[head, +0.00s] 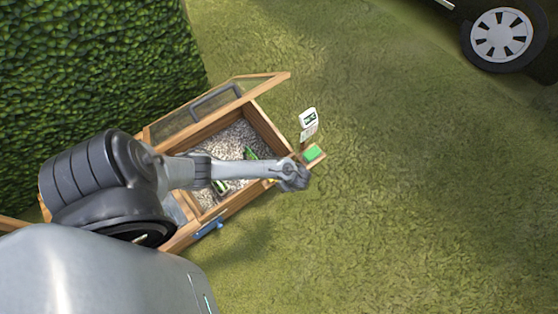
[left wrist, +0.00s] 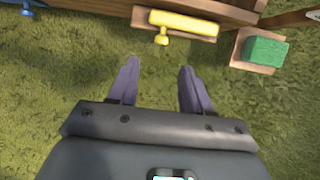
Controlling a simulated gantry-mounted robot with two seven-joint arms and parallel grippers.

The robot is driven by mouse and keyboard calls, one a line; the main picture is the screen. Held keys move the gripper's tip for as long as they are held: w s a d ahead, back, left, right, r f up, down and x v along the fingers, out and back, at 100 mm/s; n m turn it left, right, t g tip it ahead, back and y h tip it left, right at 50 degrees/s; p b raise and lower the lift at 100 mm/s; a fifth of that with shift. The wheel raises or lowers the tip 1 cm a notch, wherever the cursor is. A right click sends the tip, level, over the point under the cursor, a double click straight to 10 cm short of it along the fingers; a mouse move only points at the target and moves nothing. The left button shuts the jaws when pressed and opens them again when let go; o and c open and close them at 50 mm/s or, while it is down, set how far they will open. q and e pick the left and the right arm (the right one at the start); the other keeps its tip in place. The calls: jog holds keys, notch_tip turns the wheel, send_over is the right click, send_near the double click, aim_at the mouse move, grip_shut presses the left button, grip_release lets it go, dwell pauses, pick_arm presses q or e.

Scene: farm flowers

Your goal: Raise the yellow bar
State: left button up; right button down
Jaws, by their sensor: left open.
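The yellow bar (left wrist: 190,24) is mounted on a wooden plate on the box's side wall, with a small yellow knob (left wrist: 162,38) sticking out below it in the left wrist view. In the head view only a sliver of yellow shows beside my wrist. My left gripper (left wrist: 159,66) is open and empty, its two dark fingers pointing toward the bar, with the knob roughly between their lines. The fingertips look apart from the bar and knob. In the head view my left gripper (head: 294,178) is over the box's front right corner. My right gripper is not in view.
The wooden box (head: 270,130) holds gravel and has a raised glazed lid (head: 215,105). A green block (head: 313,152) on a wooden base and a white sign (head: 308,118) stand at its right corner. A blue part (head: 208,228) is on its front. Open grass lies right; a hedge (head: 90,60) stands left.

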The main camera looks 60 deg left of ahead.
pick_arm(q)
jog(key=w+b+x, duration=0.1)
jog(key=b+x, duration=0.6)
jog(key=x, duration=0.3)
jog(key=shift+s+f, duration=0.3)
jog(key=shift+f, duration=0.05)
jog(key=shift+a, duration=0.1)
jog(key=shift+c, duration=0.3)
grip_shut()
